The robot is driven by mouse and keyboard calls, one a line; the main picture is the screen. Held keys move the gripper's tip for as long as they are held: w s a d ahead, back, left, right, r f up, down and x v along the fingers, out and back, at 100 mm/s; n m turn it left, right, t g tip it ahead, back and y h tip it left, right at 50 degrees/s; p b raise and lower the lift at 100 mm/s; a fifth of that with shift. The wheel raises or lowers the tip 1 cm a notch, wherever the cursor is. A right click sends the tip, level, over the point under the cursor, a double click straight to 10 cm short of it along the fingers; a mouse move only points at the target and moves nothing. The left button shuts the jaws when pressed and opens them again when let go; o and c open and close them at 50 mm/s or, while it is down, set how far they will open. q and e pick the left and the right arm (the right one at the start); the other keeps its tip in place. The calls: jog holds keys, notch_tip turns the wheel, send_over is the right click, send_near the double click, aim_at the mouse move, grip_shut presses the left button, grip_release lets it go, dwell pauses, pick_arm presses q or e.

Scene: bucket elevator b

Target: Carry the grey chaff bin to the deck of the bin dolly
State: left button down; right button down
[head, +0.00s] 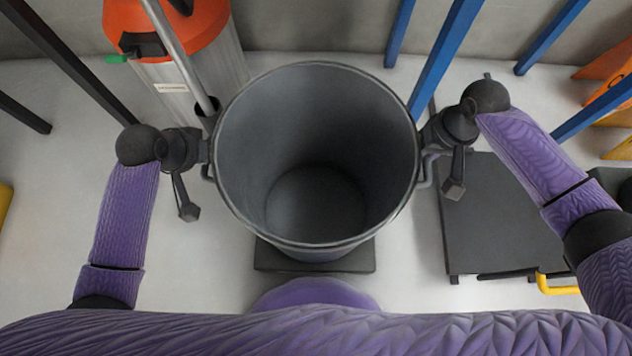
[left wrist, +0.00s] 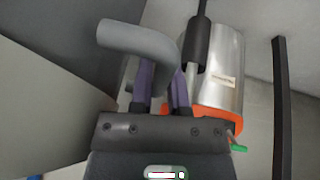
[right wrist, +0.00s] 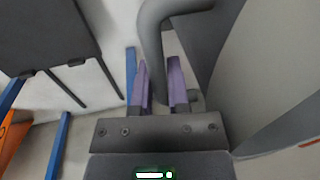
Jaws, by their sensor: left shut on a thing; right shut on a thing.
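The grey chaff bin (head: 316,150) is a round, open-topped, empty tub in the middle of the head view, held between my two arms. My left gripper (head: 206,150) is shut on the bin's left side handle, and the handle's grey bar (left wrist: 140,38) shows between the fingers (left wrist: 160,85) in the left wrist view. My right gripper (head: 424,150) is shut on the right side handle (right wrist: 154,40), with its fingers (right wrist: 160,85) on either side of the bar. A flat dark deck (head: 495,215), apparently the bin dolly's, lies at the right of the bin.
A dark flat plate (head: 315,258) shows at the bin's near side. An orange and silver vacuum-like machine (head: 195,75) with a metal pipe stands at the back left. Blue posts (head: 445,50) rise behind at the right. A yellow bar (head: 556,286) sits by the deck's near edge.

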dwell(0.4)
